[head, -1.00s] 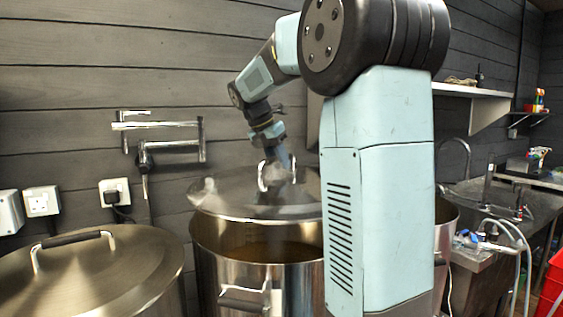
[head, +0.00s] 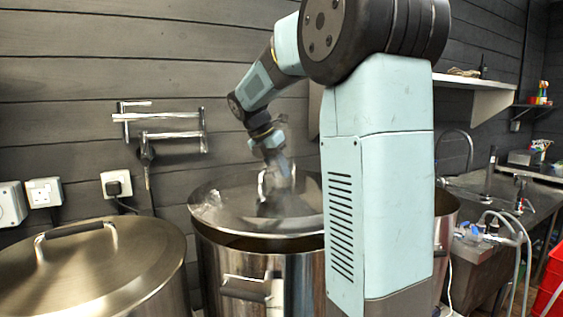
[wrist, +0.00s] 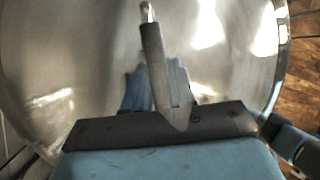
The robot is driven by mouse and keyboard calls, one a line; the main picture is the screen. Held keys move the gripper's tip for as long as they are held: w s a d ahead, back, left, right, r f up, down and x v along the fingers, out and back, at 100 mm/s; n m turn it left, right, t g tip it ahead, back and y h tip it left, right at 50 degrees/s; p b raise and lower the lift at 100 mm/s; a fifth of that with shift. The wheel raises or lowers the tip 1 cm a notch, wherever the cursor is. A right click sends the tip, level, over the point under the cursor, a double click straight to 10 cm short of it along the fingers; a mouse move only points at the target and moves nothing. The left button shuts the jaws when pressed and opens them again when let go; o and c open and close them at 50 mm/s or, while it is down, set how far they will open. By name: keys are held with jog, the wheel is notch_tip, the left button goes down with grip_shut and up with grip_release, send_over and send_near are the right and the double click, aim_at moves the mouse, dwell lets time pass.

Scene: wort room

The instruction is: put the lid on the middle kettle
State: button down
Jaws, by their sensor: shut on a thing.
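The round steel lid (head: 225,212) is over the middle kettle (head: 235,262) and close to its rim. A thin dark band shows between them at the front, and I cannot tell whether they touch. My gripper (head: 276,196) is shut on the lid's handle. In the wrist view the lid (wrist: 85,60) fills most of the picture. Its dark handle grip (wrist: 153,58) runs between the blue fingers of my gripper (wrist: 158,92). Steam blurs the gripper in the head view, and my arm hides the kettle's right side.
A lidded kettle (head: 95,275) stands at the left. Another kettle (head: 446,225) shows partly behind my arm at the right. A folding wall tap (head: 160,135) is on the wall behind. A sink counter (head: 510,195) with hoses is at the far right.

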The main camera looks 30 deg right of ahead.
aim_at(279, 183)
jog(key=shift+f, duration=1.75)
jog(key=c, duration=0.8)
grip_release()
jog(key=shift+c, duration=0.2)
jog(key=shift+f, duration=0.1)
jog(key=v, duration=1.4)
jog(key=shift+f, duration=0.1)
